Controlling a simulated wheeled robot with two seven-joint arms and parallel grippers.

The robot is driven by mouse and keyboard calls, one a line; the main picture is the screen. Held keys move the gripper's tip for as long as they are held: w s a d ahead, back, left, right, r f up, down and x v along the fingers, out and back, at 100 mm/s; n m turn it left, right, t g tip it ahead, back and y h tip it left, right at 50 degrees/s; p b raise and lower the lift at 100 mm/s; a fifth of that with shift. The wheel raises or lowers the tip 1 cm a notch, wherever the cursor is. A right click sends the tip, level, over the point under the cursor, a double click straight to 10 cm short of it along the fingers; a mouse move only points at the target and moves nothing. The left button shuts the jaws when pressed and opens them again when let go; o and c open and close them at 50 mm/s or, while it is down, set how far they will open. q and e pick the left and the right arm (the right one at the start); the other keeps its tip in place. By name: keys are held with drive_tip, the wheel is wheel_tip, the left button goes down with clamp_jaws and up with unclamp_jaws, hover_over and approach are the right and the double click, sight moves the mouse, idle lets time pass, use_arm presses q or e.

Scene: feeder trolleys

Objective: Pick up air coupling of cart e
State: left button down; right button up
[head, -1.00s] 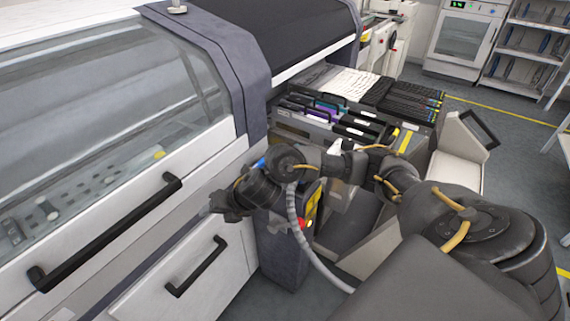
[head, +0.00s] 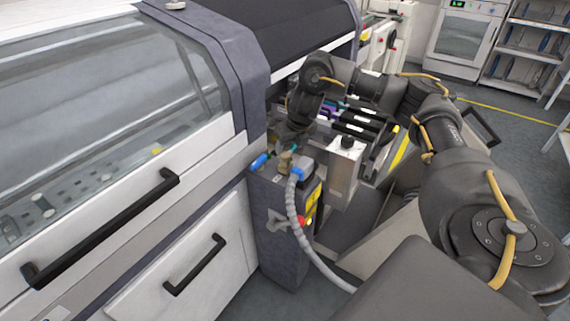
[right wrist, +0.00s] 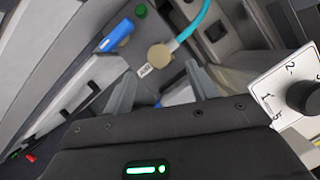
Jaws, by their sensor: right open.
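The air coupling, a tan round fitting (right wrist: 158,57) on a cyan hose (right wrist: 192,30), shows in the right wrist view just ahead of my fingertips. A small tag sits beside it. In the head view the tan fitting (head: 285,161) is on top of the dark post (head: 275,215), partly hidden by my wrist. My right gripper (right wrist: 160,82) is open; its two grey fingers are apart, with the coupling just beyond the gap between them. In the head view the right gripper (head: 288,142) hangs just above the post. My left gripper is not in view.
A blue handle (head: 259,162) and a grey corrugated hose (head: 300,222) sit close to the coupling. A pale box with a black knob (head: 346,150) stands to the right. The white machine (head: 150,220) borders the left; the feeder trolley is behind my arm.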

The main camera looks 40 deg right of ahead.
sight(286, 155)
drive_tip(key=shift+x, duration=1.05)
drive_tip(key=shift+w+f+b, duration=0.1)
drive_tip(key=shift+f+b, duration=0.25)
drive_tip(key=shift+f, duration=0.05)
drive_tip(key=x, duration=0.4)
drive_tip(key=shift+w, duration=0.15)
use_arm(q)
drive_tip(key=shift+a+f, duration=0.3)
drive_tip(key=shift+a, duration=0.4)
use_arm(e)
drive_tip(key=shift+f, duration=0.1)
drive_tip(key=c, duration=1)
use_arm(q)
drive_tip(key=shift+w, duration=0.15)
use_arm(e)
clamp_jaws()
